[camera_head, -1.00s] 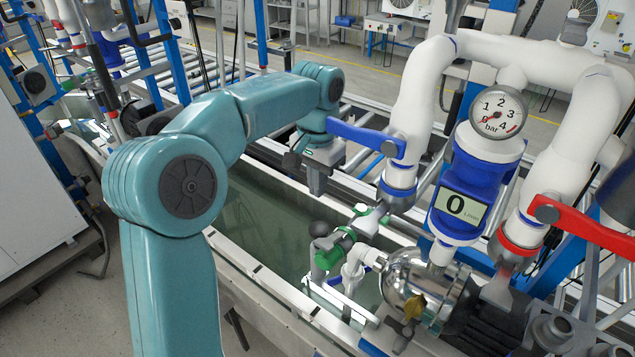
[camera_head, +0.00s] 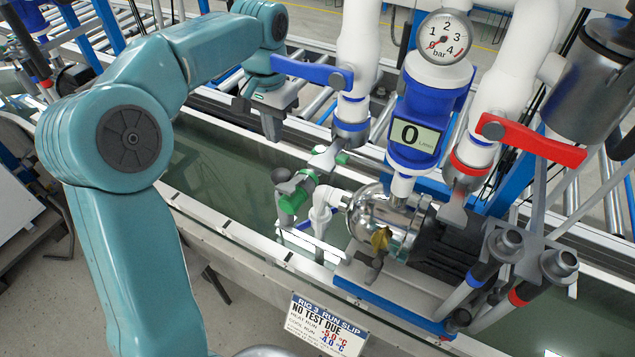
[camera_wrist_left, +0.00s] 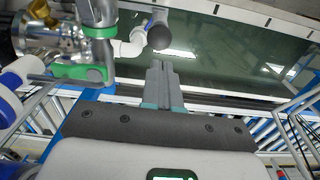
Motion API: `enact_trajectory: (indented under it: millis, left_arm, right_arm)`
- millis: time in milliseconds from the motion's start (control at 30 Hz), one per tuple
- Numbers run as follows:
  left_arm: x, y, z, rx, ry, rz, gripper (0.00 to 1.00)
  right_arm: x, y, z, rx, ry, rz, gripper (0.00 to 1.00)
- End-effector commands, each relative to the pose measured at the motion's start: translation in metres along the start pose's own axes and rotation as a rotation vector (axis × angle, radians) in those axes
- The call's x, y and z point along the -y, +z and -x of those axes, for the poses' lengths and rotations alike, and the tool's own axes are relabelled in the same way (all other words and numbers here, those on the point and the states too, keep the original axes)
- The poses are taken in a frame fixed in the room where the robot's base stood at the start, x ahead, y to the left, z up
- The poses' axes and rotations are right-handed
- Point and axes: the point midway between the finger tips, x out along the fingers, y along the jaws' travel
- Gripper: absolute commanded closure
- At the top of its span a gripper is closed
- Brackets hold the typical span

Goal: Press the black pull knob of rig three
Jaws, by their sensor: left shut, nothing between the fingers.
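A dark round knob (camera_head: 283,178) sits at the left end of the rig's pump, beside a green fitting (camera_head: 295,200) and a white elbow pipe (camera_head: 323,205). I take it for the black pull knob but cannot be sure. It also shows in the left wrist view (camera_wrist_left: 158,36), just beyond my fingertips. The rig's slip (camera_head: 322,325) reads "RIG 3 RUN SLIP" and "NO TEST DUE". My left gripper (camera_head: 272,136) is shut and empty, above the water trough, pointing down behind the knob and apart from it. In the wrist view its fingers (camera_wrist_left: 158,66) are together. My right gripper is not in view.
The silver pump (camera_head: 375,220) stands right of the knob, below a flow display (camera_head: 415,137) reading 0 and a bar gauge (camera_head: 445,37). A blue lever (camera_head: 312,72) is close right of my gripper; a red lever (camera_head: 530,138) is farther right. The trough (camera_head: 215,165) lies open below.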

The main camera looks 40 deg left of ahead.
Motion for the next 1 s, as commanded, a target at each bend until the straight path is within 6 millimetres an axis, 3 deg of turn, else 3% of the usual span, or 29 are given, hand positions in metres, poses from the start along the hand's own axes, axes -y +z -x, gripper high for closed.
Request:
enact_trajectory:
  millis: [167,400,600,800,1000]
  left_arm:
    - [0.0,0.003,0.001,0.013,0.003,-0.265,1.0]
    - [0.003,0.005,0.012,0.026,0.015,-0.885,1.0]
    - [0.003,0.004,0.024,0.023,0.02,-1.314,1.0]
    - [0.002,0.0,0.034,0.014,0.017,-1.531,1.0]
    - [-0.003,-0.005,0.038,0.003,0.005,-1.543,1.0]
  right_arm:
    - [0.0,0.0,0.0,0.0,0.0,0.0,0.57]
    - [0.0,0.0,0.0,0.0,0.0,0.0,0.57]
    - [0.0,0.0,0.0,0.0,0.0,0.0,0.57]
    - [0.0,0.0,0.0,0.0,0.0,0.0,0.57]
    - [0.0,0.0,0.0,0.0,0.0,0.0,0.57]
